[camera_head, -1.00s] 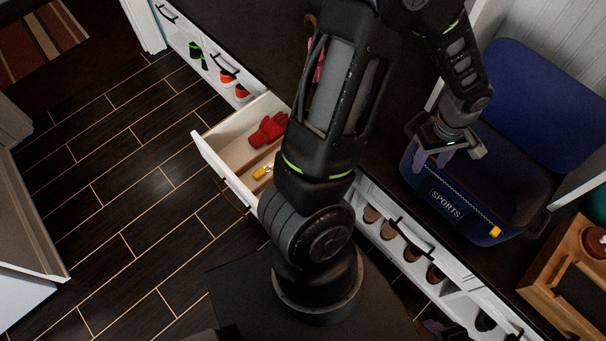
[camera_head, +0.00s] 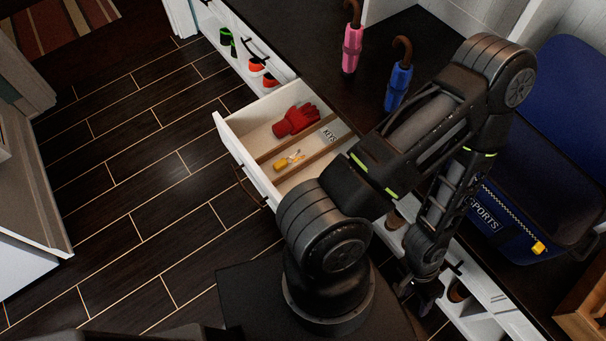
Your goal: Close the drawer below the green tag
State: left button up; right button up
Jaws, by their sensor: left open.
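The white drawer (camera_head: 241,152) in the bench front stands pulled out. It holds red gloves (camera_head: 296,120), a yellow-handled item (camera_head: 289,161) and a "KEYS" label (camera_head: 328,135), with wooden dividers between. Its dark handle (camera_head: 247,187) is on the front face. I see no green tag; my arm covers the drawer's right rear part. My left gripper (camera_head: 425,299) points down in front of the shoe cubbies, right of the drawer and apart from it. It is open, small and partly dark, with nothing visible in it. My right gripper is out of view.
A pink umbrella (camera_head: 352,49) and a blue umbrella (camera_head: 398,86) are on the dark bench top. A blue sports bag (camera_head: 520,232) is at the right. Shoes sit in cubbies (camera_head: 483,322). The dark tiled floor (camera_head: 130,215) left of the drawer is clear.

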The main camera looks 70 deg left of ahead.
aim_at(247, 134)
jog(key=k+l, duration=0.2)
jog(key=k, duration=0.25)
jog(key=u, duration=2.65)
